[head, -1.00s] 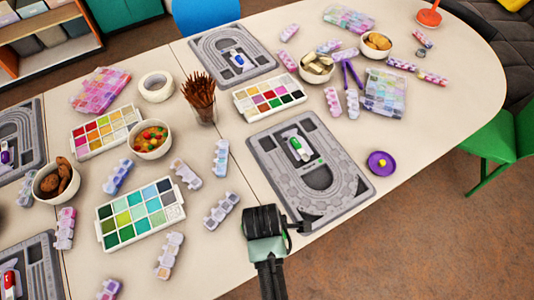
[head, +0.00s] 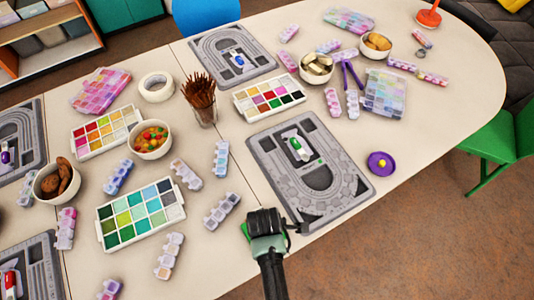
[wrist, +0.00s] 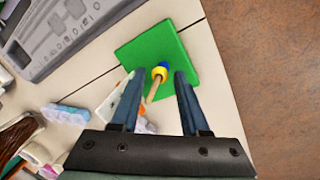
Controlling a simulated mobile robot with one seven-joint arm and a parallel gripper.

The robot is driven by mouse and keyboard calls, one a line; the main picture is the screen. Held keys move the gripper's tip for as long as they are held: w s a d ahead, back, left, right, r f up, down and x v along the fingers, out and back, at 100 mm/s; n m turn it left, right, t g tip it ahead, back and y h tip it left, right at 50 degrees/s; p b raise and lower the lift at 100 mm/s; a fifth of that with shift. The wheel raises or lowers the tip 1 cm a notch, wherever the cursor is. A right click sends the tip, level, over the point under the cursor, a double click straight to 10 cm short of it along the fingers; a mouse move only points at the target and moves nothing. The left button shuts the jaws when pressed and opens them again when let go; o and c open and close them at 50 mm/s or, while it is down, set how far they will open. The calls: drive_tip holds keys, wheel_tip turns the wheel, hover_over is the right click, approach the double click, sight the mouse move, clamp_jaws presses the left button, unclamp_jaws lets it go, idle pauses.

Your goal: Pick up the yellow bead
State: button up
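The yellow bead (wrist: 159,73) sits on a thin wooden peg in the wrist view, against a blue bead (wrist: 165,65). The peg (wrist: 151,95) rises toward the camera from a green square board (wrist: 150,45). My gripper (wrist: 156,78) is open, with one dark finger on each side of the peg in the picture and nothing held. The depth between fingertips and bead is hard to tell. In the head view my gripper (head: 265,222) is over the table's front edge, and it hides the beads and most or all of the green board.
A grey bead board (head: 330,205) lies just right of my gripper. A purple dish (head: 381,168) with a small yellow thing in it stands farther right. A white tray of green and blue compartments (head: 101,230) lies to the left, with several small bead boxes around it.

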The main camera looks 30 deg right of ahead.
clamp_jaws()
wheel_tip(320, 180, up, 10)
idle(0.7)
